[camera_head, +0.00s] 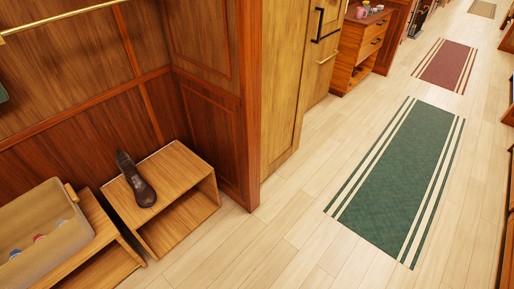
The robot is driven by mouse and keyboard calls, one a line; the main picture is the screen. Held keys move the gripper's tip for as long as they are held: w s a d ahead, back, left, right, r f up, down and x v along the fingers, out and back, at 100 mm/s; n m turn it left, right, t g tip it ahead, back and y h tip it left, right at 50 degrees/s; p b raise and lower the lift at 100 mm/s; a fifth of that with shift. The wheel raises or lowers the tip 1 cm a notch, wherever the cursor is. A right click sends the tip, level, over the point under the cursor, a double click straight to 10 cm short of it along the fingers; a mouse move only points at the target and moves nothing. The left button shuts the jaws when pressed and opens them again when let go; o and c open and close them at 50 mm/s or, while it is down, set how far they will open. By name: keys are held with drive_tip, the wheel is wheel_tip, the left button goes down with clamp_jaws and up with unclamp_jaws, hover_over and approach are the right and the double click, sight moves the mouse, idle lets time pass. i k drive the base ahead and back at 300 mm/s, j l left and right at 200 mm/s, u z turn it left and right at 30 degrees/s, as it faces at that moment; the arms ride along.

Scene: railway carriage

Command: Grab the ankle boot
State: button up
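The ankle boot (138,182) is dark brown to black. It stands on top of a small open-fronted wooden stand (178,170) at the left, against the panelled wall. Its taller part is toward the back left and its rounded end points toward the front right. Nothing covers it. My gripper is not in view.
A light wooden bin (50,238) with several small round items sits on another low wooden unit at the lower left. A wooden partition (215,130) rises just behind the stand. The pale plank floor is clear, with a green striped rug (400,180) and a red one (446,66).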

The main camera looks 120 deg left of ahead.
sight(146, 195)
drive_tip(key=u, duration=4.9)
drive_tip(key=i+j, duration=0.1)
drive_tip(key=i, duration=2.25)
drive_tip(key=l+z, duration=0.05)
drive_tip(key=l, duration=0.05)
